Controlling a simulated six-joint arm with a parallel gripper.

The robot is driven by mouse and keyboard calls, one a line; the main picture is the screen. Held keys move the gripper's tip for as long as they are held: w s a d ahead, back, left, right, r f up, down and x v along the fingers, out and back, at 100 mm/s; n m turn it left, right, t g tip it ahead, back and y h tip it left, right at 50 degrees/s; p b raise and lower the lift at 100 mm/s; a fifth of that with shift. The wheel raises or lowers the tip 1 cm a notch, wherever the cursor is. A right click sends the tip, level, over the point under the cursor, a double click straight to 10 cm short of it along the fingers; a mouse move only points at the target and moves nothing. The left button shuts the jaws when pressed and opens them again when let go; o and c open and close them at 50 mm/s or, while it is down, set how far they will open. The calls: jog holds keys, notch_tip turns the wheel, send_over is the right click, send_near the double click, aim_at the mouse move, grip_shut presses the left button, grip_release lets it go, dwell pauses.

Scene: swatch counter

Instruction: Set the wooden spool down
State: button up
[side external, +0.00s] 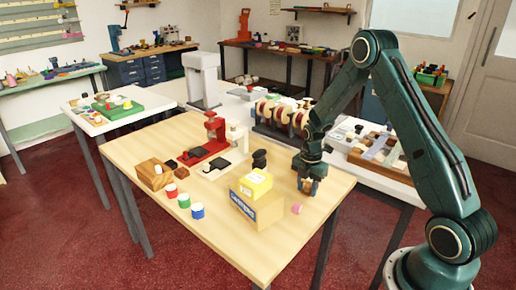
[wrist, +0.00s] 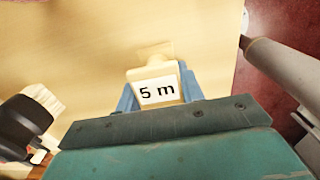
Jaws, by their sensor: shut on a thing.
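My gripper (side external: 308,188) is low over the right part of the light wooden table (side external: 130,150), to the right of the stacked boxes. In the wrist view my gripper (wrist: 155,80) has its two blue-grey fingers shut on the wooden spool (wrist: 156,76), a pale piece with a white label reading "5 m". The label faces the wrist camera and the piece looks a little tilted in the picture. In the side view the fingers mostly hide the spool. I cannot tell whether its bottom touches the table top.
A yellow box (side external: 255,180) sits on a cardboard box (side external: 265,212) left of my gripper. A pink cylinder (side external: 297,208) lies close in front. A black stamp-like piece (side external: 259,160) and a red device (side external: 212,135) stand farther left. The table's right corner is clear.

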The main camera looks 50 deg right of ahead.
aim_at(308, 180)
jog(key=shift+f, duration=0.15)
jog(key=o, duration=1)
jog(key=shift+r, duration=0.2)
notch_tip(308, 180, up, 12)
jog(key=shift+f, duration=0.15)
dwell(0.5)
